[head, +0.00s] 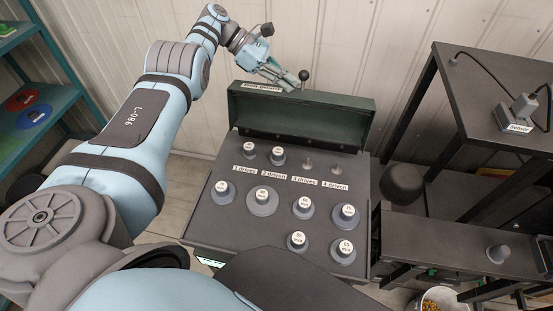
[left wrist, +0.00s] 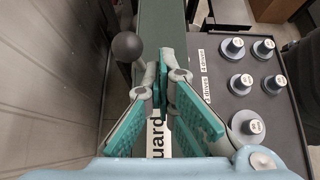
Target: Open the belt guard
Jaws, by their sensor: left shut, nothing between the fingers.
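The dark green belt guard (head: 300,115) stands upright along the back of the grey bench, its hollow side facing forward and the pegs in front uncovered. Its label shows on the top edge, partly hidden by my gripper in the left wrist view. A black ball knob (head: 304,75) sticks up from the guard; the knob (left wrist: 127,46) also shows in the left wrist view, left of the fingers. My left gripper (head: 289,82) is shut and empty, just above the guard's top edge beside the knob. The fingers (left wrist: 160,88) meet over the guard. My right gripper is not in view.
The bench top (head: 225,222) holds several grey pulleys with white labels, such as one large pulley (head: 262,200). Two bare pegs (head: 308,163) stand at the back right. A dark table with a sensor box (head: 517,112) is at right. A ribbed wall is close behind the guard.

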